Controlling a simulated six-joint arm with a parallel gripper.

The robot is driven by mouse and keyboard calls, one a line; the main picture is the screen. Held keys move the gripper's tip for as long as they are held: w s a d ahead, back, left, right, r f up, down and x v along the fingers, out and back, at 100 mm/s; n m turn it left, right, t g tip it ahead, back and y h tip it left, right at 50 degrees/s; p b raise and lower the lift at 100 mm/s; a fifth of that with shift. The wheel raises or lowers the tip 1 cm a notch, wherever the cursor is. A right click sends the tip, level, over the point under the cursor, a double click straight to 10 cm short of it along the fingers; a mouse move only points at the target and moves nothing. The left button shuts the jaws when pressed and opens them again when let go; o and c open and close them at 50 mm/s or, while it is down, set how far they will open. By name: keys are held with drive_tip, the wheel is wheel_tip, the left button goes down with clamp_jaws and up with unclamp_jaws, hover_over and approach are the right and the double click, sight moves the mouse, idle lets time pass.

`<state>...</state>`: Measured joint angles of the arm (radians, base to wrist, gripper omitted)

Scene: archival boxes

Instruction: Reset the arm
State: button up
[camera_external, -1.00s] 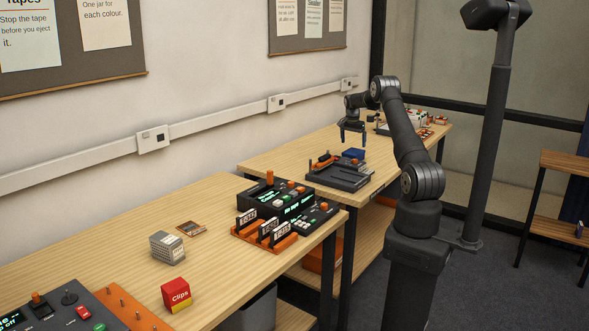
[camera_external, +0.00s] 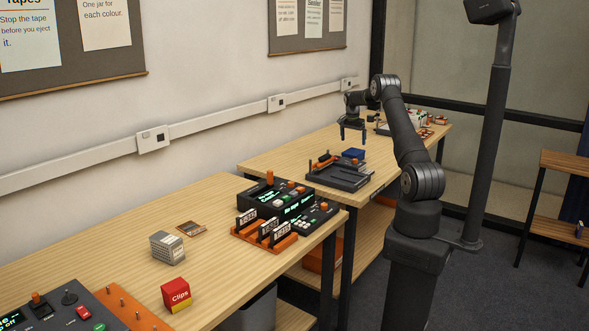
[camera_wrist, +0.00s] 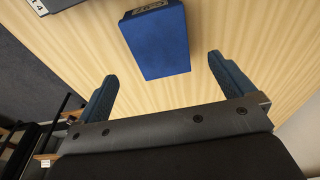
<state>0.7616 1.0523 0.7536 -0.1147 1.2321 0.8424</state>
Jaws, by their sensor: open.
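My gripper (camera_external: 352,134) is open and empty above the far table, with its fingers pointing down. In the wrist view the two blue-padded fingers of my gripper (camera_wrist: 168,84) stand wide apart, with bare wood between them. A blue box (camera_wrist: 157,42) with a small label lies on the wood beyond the fingertips, apart from them. The same blue box (camera_external: 354,153) shows just below my gripper in the external view.
A dark tray device (camera_external: 340,176) sits on the far table in front of the blue box. On the near table are a tape console (camera_external: 275,202), a grey box (camera_external: 167,248) and a red Clips box (camera_external: 176,294). A dark post (camera_external: 488,130) stands right of my arm.

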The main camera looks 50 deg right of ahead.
sight(353, 151)
drive_tip(key=f, duration=0.5)
drive_tip(key=d+f, duration=0.1)
drive_tip(key=f, duration=0.2)
drive_tip(key=shift+d+f, duration=0.1)
drive_tip(key=shift+f, duration=0.2)
drive_tip(key=shift+d+r, duration=0.1)
drive_tip(key=shift+r, duration=1.5)
